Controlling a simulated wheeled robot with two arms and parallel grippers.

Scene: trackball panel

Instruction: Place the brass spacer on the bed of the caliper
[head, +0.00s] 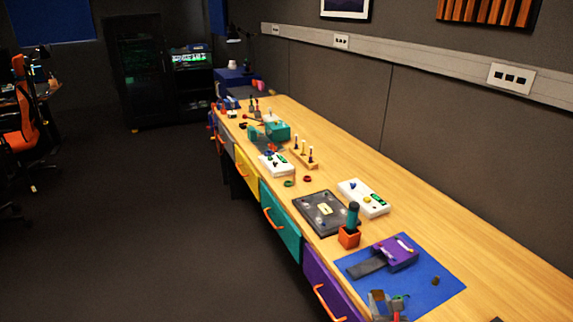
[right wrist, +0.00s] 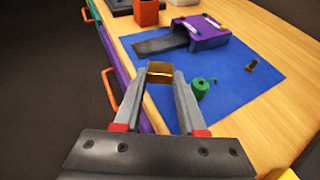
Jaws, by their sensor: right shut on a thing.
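The brass spacer (right wrist: 160,73) is a small gold block. It sits between the fingertips of my right gripper (right wrist: 161,77), which is shut on it. In the head view my right gripper (head: 386,300) is at the bottom, by the near edge of the blue mat. The caliper (head: 401,251) is a purple body with a flat dark grey bed (head: 367,267) reaching toward the bench's front edge. In the right wrist view the caliper (right wrist: 210,31) and its bare bed (right wrist: 160,44) lie beyond the spacer, which is apart from them. My left gripper is not in view.
The blue mat (right wrist: 240,88) also holds a green spool-like piece (right wrist: 200,89), just right of my fingers, and a small dark brass piece (right wrist: 252,65). An orange holder (head: 349,237) with a dark handle stands behind the caliper. Bare wood (head: 490,262) lies right of the mat.

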